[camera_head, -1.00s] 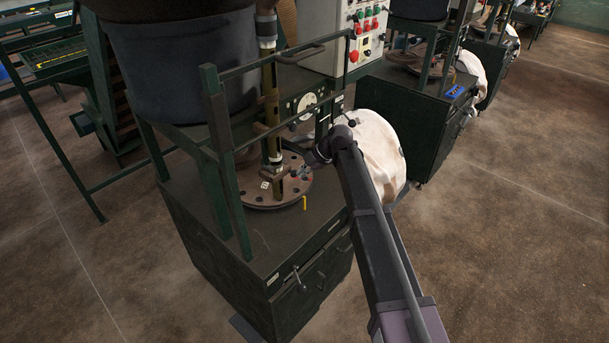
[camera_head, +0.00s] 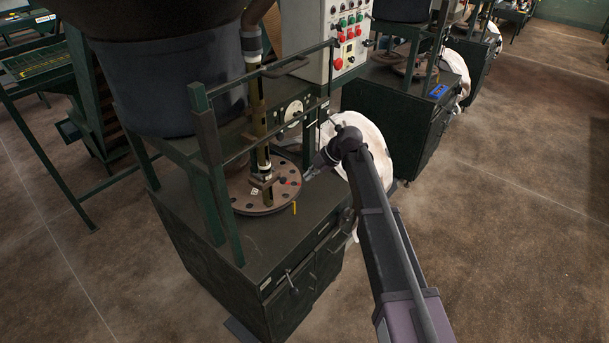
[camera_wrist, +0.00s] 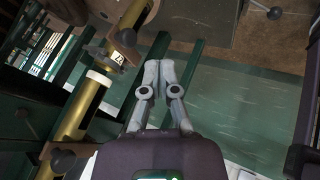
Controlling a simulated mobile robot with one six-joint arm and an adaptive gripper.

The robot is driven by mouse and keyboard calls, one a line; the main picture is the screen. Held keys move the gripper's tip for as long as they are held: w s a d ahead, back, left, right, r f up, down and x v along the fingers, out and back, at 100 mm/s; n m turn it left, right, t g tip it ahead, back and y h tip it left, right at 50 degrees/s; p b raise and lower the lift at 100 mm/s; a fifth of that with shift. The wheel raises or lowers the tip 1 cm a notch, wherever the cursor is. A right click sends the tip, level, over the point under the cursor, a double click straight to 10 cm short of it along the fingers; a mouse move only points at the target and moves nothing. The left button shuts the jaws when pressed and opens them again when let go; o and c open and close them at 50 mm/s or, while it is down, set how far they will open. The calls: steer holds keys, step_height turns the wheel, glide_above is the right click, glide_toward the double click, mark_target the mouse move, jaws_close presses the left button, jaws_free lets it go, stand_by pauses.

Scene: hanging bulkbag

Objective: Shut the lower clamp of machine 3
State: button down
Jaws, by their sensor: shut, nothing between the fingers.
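The nearest machine has a brass-coloured vertical pipe (camera_head: 260,115) that comes down to a round brown plate with holes (camera_head: 240,203). A small dark clamp (camera_head: 265,182) sits around the pipe's lower end, with a small white label beside it. I cannot read a machine number or tell clearly whether the clamp is closed. My gripper (camera_head: 307,174) is shut and empty, to the right of the clamp and apart from it. In the wrist view my gripper (camera_wrist: 158,66) has its fingertips together. The brass pipe (camera_wrist: 75,118) and a labelled collar (camera_wrist: 121,58) lie to their left.
Green frame bars (camera_head: 203,115) stand at the machine's left front, with rails across. A control box (camera_head: 345,35) is above right. A white bag (camera_head: 372,150) hangs behind my arm. A yellow peg (camera_head: 294,208) stands near the plate. Open floor (camera_head: 500,230) is at right.

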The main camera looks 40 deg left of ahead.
steer(key=p+v, duration=0.3)
steer(key=v, duration=0.2)
steer(key=shift+w+a, duration=0.1)
stand_by(0.7)
steer(key=w+d+f+m+t+h, duration=0.15)
steer(key=d+m, duration=0.65)
steer(key=d, duration=0.9)
steer(key=w+d+f+m+t+h, duration=0.1)
steer(key=w+d+m+t, duration=0.15)
steer(key=d+m, duration=1)
steer(key=s+d+m+h, duration=0.2)
steer(key=s+d+m, duration=0.2)
steer(key=d, duration=1.3)
steer(key=s+d+f+m+h, duration=0.1)
steer(key=s+d+m, duration=0.4)
steer(key=d, duration=1.2)
steer(key=m, duration=0.4)
steer(key=shift+s+f+h, duration=0.2)
steer(key=shift+s+h, duration=0.1)
steer(key=shift+h, duration=0.05)
